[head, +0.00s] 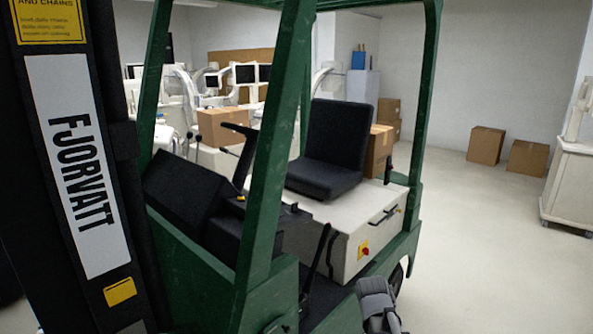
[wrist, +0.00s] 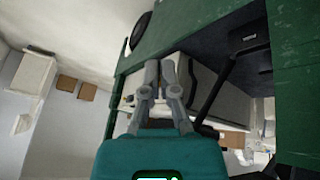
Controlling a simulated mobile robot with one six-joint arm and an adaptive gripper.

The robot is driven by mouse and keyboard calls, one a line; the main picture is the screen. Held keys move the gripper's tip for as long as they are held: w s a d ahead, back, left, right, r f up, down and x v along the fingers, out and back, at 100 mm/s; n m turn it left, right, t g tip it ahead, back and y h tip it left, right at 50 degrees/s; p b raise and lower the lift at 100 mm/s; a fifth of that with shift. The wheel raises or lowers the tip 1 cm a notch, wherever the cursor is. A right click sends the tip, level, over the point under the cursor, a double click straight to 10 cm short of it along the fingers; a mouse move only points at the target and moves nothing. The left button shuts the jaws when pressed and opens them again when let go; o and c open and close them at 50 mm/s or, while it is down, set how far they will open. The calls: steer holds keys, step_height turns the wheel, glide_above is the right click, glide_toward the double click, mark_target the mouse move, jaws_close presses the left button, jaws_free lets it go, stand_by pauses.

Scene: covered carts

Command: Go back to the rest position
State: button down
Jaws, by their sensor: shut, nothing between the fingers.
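My gripper (wrist: 161,66) is shut and empty in the wrist view, its two grey fingers side by side beyond a teal body. In the head view a grey part of my arm shows at the bottom edge, right of centre, beside the forklift. The green forklift (head: 266,180) fills the middle of the head view, with a black seat (head: 331,150) on a pale housing. In the wrist view its green frame lies around and behind the fingers. I cannot tell how far the fingers are from it.
A red knob (head: 364,249) and a black lever (head: 317,262) are on the forklift's near side. Cardboard boxes (head: 486,145) stand by the back wall. A pale cabinet (head: 570,185) is at the far right. The floor (head: 480,250) to the right is clear.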

steer(key=s+a+f+g+y, duration=0.1)
steer(key=s+a+g, duration=0.1)
steer(key=s, duration=0.5)
steer(key=s+a+f+g+y, duration=0.1)
steer(key=s+a+g, duration=0.2)
steer(key=s, duration=0.3)
steer(key=shift+s, duration=0.35)
steer(key=shift+a+f, duration=0.1)
